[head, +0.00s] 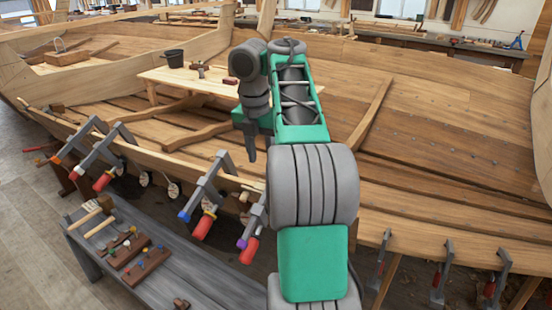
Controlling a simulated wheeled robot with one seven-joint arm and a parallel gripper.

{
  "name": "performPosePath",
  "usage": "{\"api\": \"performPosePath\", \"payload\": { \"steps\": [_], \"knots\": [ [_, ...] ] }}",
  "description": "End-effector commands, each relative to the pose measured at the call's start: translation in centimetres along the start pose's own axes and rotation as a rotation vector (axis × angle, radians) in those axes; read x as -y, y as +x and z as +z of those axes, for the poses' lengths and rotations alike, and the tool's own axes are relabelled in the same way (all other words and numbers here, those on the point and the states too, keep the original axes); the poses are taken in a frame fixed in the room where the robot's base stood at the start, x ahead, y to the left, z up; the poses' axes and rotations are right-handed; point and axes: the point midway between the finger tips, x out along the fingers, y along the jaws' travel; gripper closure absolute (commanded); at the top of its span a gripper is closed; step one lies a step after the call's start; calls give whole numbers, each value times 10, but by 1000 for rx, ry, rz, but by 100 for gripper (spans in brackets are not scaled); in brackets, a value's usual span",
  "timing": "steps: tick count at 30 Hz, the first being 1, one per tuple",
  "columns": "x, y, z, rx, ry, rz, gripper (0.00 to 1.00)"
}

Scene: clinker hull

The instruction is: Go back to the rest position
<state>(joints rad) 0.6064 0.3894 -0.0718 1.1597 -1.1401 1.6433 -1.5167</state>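My green and grey arm reaches forward over the near edge of the wooden hull (455,150). Its wrist bends down on the left, and my gripper (249,156) points downward at its end, small and dark. It is above the hull planking, just inside the near edge. The fingers show edge-on, so I cannot tell whether they are open or shut. I see nothing held in it.
Clamps with red handles (204,222) line the hull edge. A grey bench (190,270) with mallets and wooden blocks stands at lower left. Open floor lies far left.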

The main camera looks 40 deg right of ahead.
Motion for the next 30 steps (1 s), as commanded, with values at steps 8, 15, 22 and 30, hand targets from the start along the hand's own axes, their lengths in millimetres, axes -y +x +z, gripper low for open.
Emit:
{"api": "performPosePath", "payload": {
  "steps": [8, 15, 22, 30],
  "knots": [
    [7, 3, 10, -6, 9, 6, 62],
    [5, 1, 8, -3, 7, 7, 62],
    [-44, 0, -90, -113, 450, 100, 62],
    [-48, 53, -234, -256, 1356, 157, 62]
  ]
}}
